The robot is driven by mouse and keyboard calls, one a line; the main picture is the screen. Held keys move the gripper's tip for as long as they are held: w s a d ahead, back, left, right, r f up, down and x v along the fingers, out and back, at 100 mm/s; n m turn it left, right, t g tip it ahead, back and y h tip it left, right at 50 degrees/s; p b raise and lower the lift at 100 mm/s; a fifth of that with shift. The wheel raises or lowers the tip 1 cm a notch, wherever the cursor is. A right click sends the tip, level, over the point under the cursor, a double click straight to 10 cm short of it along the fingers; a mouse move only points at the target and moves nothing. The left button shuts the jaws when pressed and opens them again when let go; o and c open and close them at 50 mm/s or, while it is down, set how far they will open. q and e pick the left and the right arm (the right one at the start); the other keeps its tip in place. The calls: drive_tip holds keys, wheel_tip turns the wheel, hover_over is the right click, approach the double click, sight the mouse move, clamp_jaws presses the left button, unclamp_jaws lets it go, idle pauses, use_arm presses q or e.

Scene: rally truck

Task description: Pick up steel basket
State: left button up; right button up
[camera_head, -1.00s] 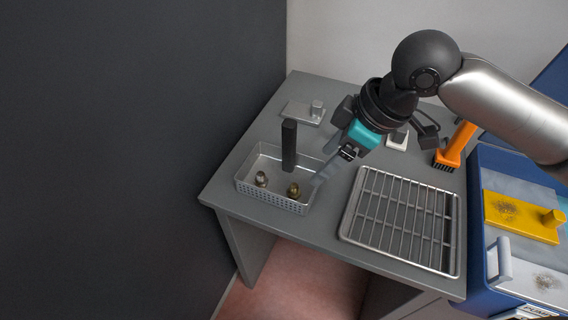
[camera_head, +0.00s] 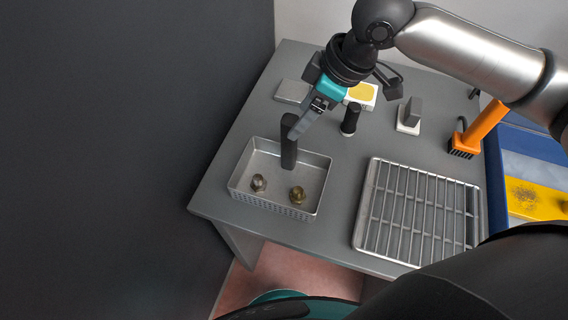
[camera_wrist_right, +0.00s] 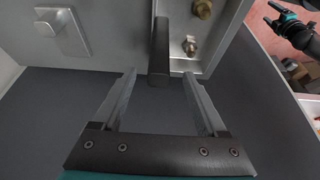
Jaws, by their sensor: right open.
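The steel basket (camera_head: 312,205) is a shallow perforated metal tray near the left end of the grey table. A black upright handle (camera_head: 288,150) rises from it. Two brass-coloured fittings (camera_head: 297,194) lie inside. My right gripper (camera_head: 297,130) is open at the upper part of the handle. In the right wrist view the handle (camera_wrist_right: 159,50) lies between the open fingertips of the gripper (camera_wrist_right: 160,76), with gaps on both sides. The basket (camera_wrist_right: 226,35) shows behind it there. A teal and black gripper (camera_wrist_right: 290,25), seemingly my left, shows small at the upper right; its jaws are unclear.
A wire rack (camera_head: 418,215) lies right of the basket on the grey table (camera_head: 225,165). A black-handled tool (camera_head: 350,120), a grey-handled block (camera_head: 410,115) and an orange brush (camera_head: 480,128) stand behind. A dark wall (camera_head: 120,150) is close on the left.

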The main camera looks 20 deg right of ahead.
sight(295, 121)
drive_tip(key=x, duration=0.2)
drive_tip(key=shift+w+a+f, duration=0.1)
drive_tip(key=shift+a+f, duration=0.05)
drive_tip(key=shift+f, duration=0.1)
drive_tip(key=shift+w+a+f, duration=0.1)
drive_tip(key=shift+a+f, duration=0.1)
drive_tip(key=shift+f, duration=0.2)
drive_tip(key=x, duration=0.2)
drive_tip(key=b+x, duration=0.1)
drive_tip(key=shift+w+a+f, duration=0.25)
drive_tip(key=shift+w+a, duration=0.05)
drive_tip(key=shift+w+a+f+b, duration=0.15)
drive_tip(key=shift+f+b, duration=0.15)
drive_tip(key=shift+f, duration=0.2)
drive_tip(key=shift+c, duration=0.5)
use_arm(q)
drive_tip(key=shift+w+d+f, duration=0.1)
drive_tip(key=shift+w+f, duration=0.7)
drive_tip(key=shift+f, duration=0.05)
use_arm(e)
clamp_jaws()
drive_tip(key=shift+r, duration=0.1)
